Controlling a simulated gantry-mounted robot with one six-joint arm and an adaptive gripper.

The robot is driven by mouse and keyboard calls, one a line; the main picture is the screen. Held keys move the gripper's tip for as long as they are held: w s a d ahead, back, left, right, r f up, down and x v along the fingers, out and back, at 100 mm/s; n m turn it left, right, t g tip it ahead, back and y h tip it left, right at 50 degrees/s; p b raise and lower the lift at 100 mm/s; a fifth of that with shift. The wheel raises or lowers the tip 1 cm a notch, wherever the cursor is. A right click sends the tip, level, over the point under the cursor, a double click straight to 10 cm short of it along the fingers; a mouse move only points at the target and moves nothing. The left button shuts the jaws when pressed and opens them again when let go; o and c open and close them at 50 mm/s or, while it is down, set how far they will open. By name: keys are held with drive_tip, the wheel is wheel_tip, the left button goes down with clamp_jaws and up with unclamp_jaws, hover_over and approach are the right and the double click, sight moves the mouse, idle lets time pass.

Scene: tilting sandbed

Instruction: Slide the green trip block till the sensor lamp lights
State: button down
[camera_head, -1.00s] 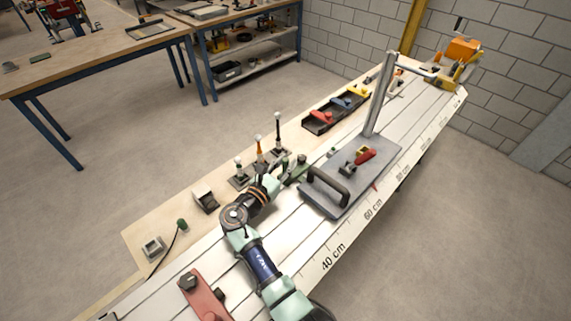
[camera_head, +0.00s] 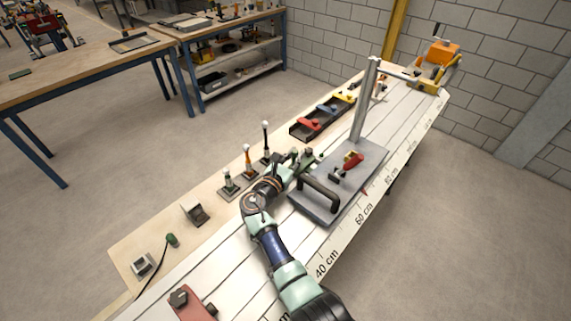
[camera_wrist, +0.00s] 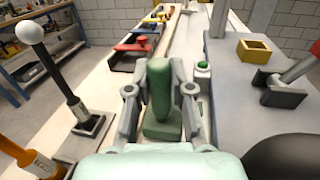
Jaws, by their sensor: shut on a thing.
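The green trip block (camera_wrist: 160,105) has an upright grip and a wider foot in the wrist view. My gripper (camera_wrist: 161,75) is shut on the grip, one finger on each side. In the head view my gripper (camera_head: 294,164) is beside the near left side of the grey base plate, and the block is mostly hidden by it. A small white piece with a green top (camera_wrist: 203,68) stands just beyond the right finger; I cannot tell whether it is the sensor lamp or whether it is lit.
The grey plate (camera_head: 312,206) carries a black handle (camera_head: 320,192), a red lever (camera_head: 353,160) and a tall post (camera_head: 364,100). Several ball-topped levers (camera_head: 247,160) stand left of my gripper. A black tray (camera_head: 300,134) lies beyond them.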

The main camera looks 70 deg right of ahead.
drive_tip(key=c, duration=1)
unclamp_jaws()
drive_tip(key=a, duration=0.4)
drive_tip(key=w+a, duration=0.1)
drive_tip(key=a, duration=0.7)
drive_tip(key=shift+w, duration=0.4)
drive_tip(key=shift+d, duration=0.1)
